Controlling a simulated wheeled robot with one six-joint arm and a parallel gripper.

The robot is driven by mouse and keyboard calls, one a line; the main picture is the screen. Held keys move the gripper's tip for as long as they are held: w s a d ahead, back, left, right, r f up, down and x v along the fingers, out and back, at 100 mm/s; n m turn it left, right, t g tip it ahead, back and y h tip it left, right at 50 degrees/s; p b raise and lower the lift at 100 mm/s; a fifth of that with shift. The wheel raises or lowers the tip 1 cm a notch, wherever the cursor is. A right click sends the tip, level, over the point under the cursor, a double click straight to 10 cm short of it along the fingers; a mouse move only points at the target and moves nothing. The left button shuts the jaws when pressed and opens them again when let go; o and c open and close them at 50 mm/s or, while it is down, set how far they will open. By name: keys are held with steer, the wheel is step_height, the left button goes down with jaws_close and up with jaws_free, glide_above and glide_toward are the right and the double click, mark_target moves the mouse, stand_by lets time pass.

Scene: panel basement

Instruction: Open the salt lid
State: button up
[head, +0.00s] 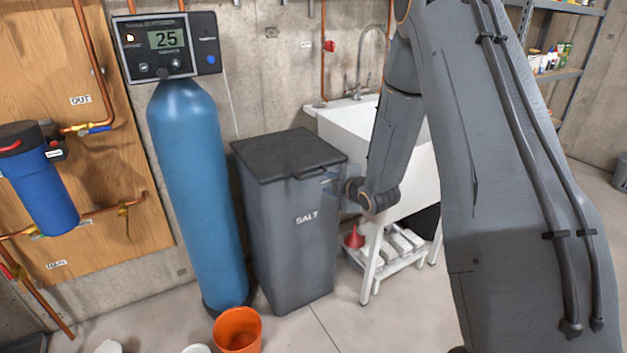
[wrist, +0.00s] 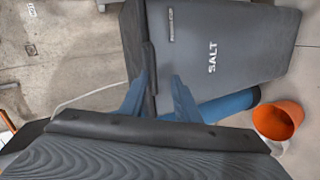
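The grey salt bin (head: 291,235) stands upright, with "SALT" on its front. Its dark lid (head: 285,152) lies flat and shut on top, with a handle (head: 318,172) along the front right edge. My gripper (head: 329,178) is at that edge, close to the handle, and partly blurred against the bin. In the wrist view, the blue-grey fingers of my gripper (wrist: 159,76) are spread apart, with nothing clearly held between them. The lid's edge and handle (wrist: 149,62) show by the left finger. I cannot tell whether a finger touches the handle.
A blue softener tank (head: 194,190) stands left of the bin, with an orange bucket (head: 237,329) on the floor in front. A white sink (head: 345,128) stands right behind my forearm. Copper pipes and a blue filter (head: 45,190) are on the left wall.

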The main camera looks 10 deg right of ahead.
mark_target(315, 176)
steer(key=w+a+f+n, duration=0.1)
steer(key=w, duration=0.2)
steer(key=w+a+n+t+y, duration=0.1)
steer(key=w, duration=0.2)
steer(key=w+a+f+n, duration=0.1)
steer(key=w, duration=0.2)
steer(key=shift+w+f+t+y, duration=0.15)
steer(key=shift+f+t+y, duration=0.15)
steer(key=shift+t+y, duration=0.1)
jaws_close()
